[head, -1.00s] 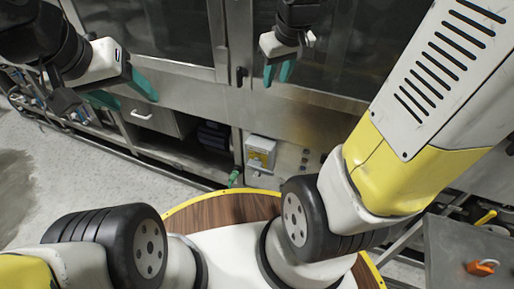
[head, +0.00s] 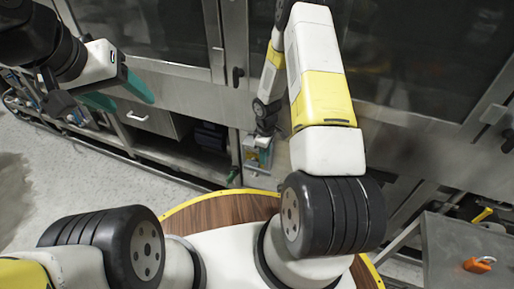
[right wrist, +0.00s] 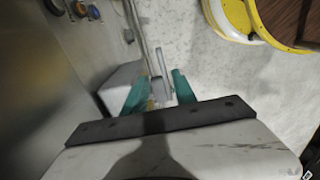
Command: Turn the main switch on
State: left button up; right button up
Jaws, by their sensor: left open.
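The switch box (head: 251,154), grey with a yellow part, is low on the machine front and is now mostly hidden by my right arm. My right gripper (head: 262,153) is in front of it, pointing down. In the right wrist view, the teal fingers of my right gripper (right wrist: 159,92) are apart. A pale grey handle-like piece (right wrist: 161,72) shows between and beyond them, with a bit of yellow below; I cannot tell whether they touch. My left gripper (head: 121,92) is open and empty at the upper left.
The steel machine front (head: 195,90) runs across the back, with an open lower shelf to the left of the box. A green-handled valve (head: 234,173) is close beside the box. A grey table (head: 455,245) with an orange item stands at the right. The floor at left is clear.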

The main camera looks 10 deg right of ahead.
aim_at(265, 171)
notch_tip(265, 171, down, 2)
jog(key=shift+s+f, duration=0.1)
jog(key=shift+s, duration=0.05)
notch_tip(265, 171, down, 7)
jog(key=shift+r, duration=0.1)
jog(key=shift+c, duration=0.4)
grip_shut()
dwell(1.2)
